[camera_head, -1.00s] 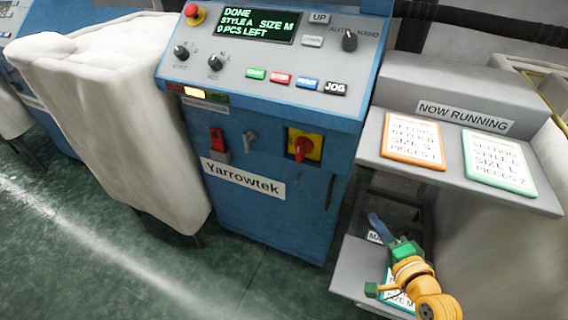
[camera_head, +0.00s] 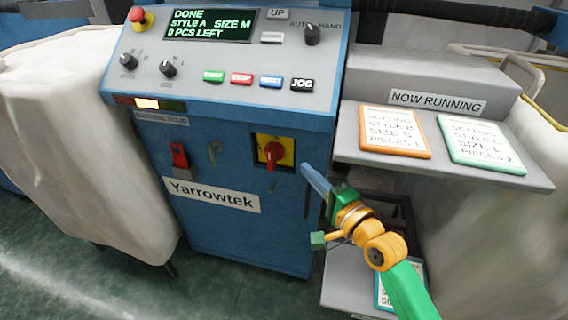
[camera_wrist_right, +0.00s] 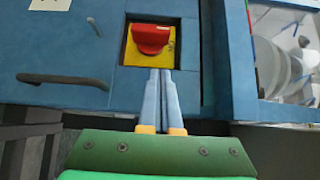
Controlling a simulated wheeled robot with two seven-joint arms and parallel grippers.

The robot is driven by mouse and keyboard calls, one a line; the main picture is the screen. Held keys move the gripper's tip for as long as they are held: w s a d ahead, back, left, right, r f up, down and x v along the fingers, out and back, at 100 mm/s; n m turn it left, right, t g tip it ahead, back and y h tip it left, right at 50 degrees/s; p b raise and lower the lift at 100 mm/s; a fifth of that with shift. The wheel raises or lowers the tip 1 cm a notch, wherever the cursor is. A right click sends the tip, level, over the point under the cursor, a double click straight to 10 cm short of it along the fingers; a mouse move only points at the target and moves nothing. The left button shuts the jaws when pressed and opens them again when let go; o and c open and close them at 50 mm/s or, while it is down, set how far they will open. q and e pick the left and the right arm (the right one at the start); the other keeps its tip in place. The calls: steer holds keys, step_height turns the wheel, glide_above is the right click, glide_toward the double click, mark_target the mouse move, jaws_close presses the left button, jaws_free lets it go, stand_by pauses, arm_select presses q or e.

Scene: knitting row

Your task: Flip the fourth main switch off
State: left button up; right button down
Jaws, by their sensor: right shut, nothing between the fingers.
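The main switch (camera_head: 273,155) is a red rotary handle on a yellow plate, set in the front of a blue machine labelled Yarrowtek. In the head view its handle points roughly down. It also shows in the right wrist view as a red knob (camera_wrist_right: 151,39) straight ahead of the fingers. My right gripper (camera_head: 306,168) is shut and empty, just right of the switch in the head view. In the wrist view the fingertips (camera_wrist_right: 160,72) lie just below the knob; I cannot tell whether they touch it. My left gripper is not in view.
The control panel (camera_head: 340,80) above has a red stop button (camera_head: 137,14), knobs and coloured buttons; its display reads DONE. A grey shelf (camera_head: 345,145) with two cards stands at right. A white covered bin (camera_head: 85,130) stands at left. A dark bar handle (camera_wrist_right: 62,80) is near my fingers.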

mark_target(275, 152)
steer(key=w+a, duration=0.4)
steer(key=shift+a, duration=0.25)
steer(key=shift+w+a, duration=0.15)
steer(key=shift+a, duration=0.35)
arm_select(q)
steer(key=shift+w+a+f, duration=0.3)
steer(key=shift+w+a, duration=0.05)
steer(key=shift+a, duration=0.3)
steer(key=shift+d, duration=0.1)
